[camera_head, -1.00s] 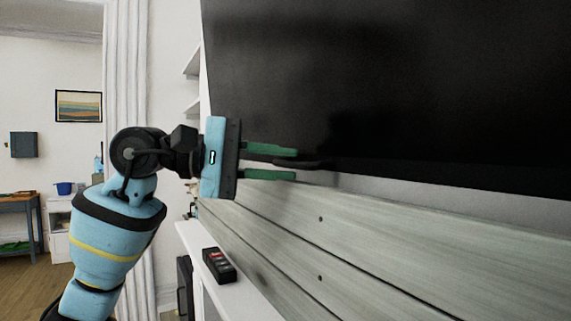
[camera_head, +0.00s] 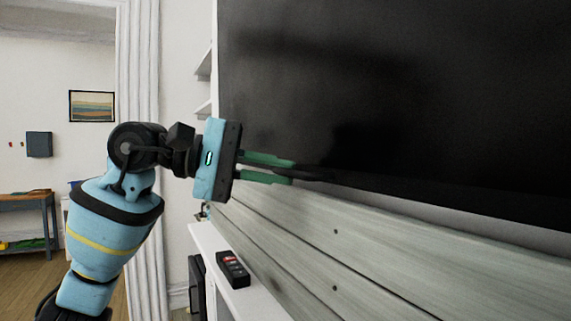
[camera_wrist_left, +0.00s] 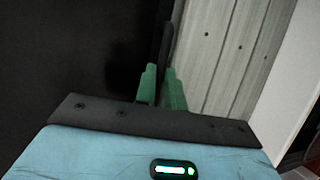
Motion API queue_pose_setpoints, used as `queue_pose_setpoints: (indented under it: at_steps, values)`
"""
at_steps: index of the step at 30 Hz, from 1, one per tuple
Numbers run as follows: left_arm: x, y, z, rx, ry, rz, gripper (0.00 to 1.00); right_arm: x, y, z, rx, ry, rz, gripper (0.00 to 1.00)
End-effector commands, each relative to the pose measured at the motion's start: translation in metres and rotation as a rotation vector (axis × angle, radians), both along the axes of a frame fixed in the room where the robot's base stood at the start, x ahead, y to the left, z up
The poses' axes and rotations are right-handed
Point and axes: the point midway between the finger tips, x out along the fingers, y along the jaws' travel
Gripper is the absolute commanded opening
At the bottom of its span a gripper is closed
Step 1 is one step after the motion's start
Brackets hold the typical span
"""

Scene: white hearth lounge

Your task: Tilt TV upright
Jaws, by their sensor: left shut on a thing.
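The TV (camera_head: 400,90) is a large black screen filling the upper right of the head view, mounted in front of a grey plank wall. Its lower edge slants down to the right. My left gripper (camera_head: 293,172) is at the TV's lower left, its green fingers closed on a thin dark handle (camera_head: 315,173) at the lower edge. In the left wrist view the fingers (camera_wrist_left: 162,85) pinch the dark handle (camera_wrist_left: 167,45), with the black TV (camera_wrist_left: 70,60) on the left. My right gripper is not in view.
A white ledge (camera_head: 262,300) runs below the plank wall (camera_head: 330,225), with a black remote-like object (camera_head: 233,269) on it. White shelves (camera_head: 204,66) are behind the TV's left edge.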

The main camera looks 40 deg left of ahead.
Motion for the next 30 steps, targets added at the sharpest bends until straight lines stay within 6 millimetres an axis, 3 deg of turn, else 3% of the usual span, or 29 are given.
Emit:
queue_pose_setpoints:
  at_steps: [6, 7, 9, 20, 30]
  values:
    - [-0.001, 0.000, 0.000, -0.002, -0.006, -0.002, 0.00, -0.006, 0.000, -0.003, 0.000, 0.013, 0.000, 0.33]
    - [-0.001, 0.000, 0.000, -0.002, -0.006, -0.002, 0.15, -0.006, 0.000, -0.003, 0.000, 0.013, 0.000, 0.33]
    - [-0.001, 0.000, 0.000, -0.002, -0.006, -0.002, 0.20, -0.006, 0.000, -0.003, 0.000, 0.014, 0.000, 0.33]
    - [-0.005, 0.006, 0.001, -0.003, -0.004, 0.001, 0.20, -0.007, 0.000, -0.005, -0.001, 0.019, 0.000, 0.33]
    - [-0.040, 0.041, 0.010, -0.002, -0.004, 0.002, 0.20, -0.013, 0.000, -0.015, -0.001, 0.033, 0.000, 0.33]
